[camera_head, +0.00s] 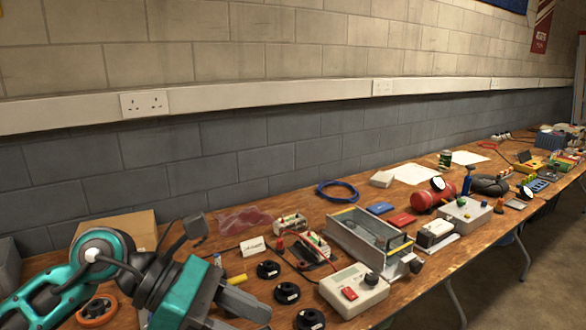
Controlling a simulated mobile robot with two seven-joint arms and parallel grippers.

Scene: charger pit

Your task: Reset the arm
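My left arm comes in from the left, teal and black, low over the near end of the wooden bench. My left gripper (245,318) is at the bottom of the view, pointing right and down. Its two grey fingers look apart, with nothing seen between them; the lower finger is partly cut off by the picture's edge. It is just left of several black round spools (287,293). My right arm and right gripper are not in view.
The bench (250,210) is crowded. A white meter box (353,290), a clear-sided metal case (368,235), a red cylinder (432,197) and a blue cable coil (337,191) stand right of the gripper. A cardboard box (120,226) is behind the arm, before the block wall.

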